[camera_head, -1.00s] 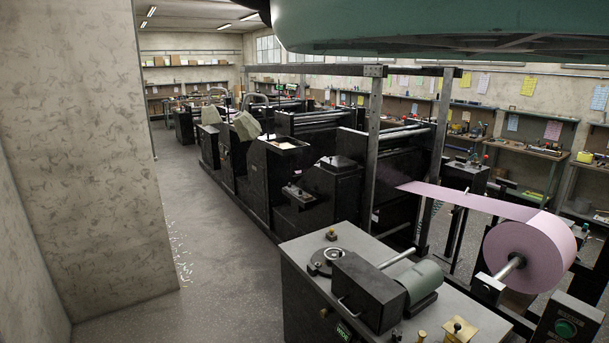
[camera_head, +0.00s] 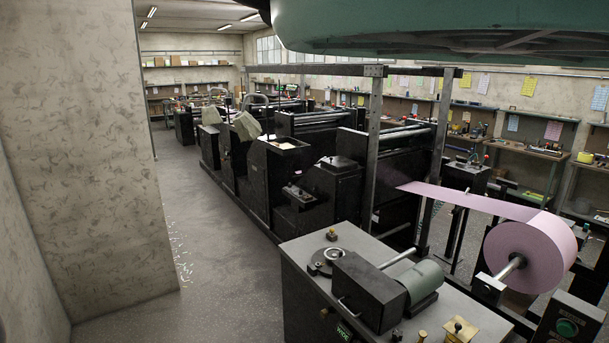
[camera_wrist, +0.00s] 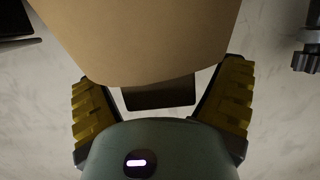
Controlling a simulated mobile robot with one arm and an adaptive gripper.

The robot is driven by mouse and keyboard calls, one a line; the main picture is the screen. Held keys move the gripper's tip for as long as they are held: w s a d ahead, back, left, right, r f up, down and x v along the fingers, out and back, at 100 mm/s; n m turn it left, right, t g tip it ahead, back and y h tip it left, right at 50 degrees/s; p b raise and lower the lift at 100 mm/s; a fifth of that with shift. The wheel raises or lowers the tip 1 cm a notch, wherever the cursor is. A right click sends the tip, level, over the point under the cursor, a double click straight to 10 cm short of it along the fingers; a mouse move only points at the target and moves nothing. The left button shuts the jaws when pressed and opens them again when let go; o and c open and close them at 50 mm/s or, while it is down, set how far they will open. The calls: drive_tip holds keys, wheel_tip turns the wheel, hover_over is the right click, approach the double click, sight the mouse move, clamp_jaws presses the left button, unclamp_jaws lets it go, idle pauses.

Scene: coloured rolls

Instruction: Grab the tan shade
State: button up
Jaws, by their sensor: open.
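A large tan roll (camera_wrist: 140,38) fills the upper middle of the wrist view, its lower edge curved. My gripper (camera_wrist: 162,100) is open, with its yellow ribbed fingers spread to the left and right of the roll's lower part. I cannot tell whether the fingers touch it. A dark block (camera_wrist: 158,94) shows just below the roll's edge, between the fingers. The head view shows neither the tan roll nor my gripper.
In the head view a pink roll (camera_head: 524,252) hangs on a spindle at the right, its web running to a black press (camera_head: 330,195). A grey-topped bench (camera_head: 345,245) stands in front. A pale wall (camera_head: 80,150) closes the left; floor (camera_head: 215,245) between is open.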

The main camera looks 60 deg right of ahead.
drive_tip(key=shift+a, duration=0.1)
drive_tip(key=shift+c, duration=0.2)
drive_tip(key=c, duration=1.4)
drive_tip(key=shift+r, duration=0.1)
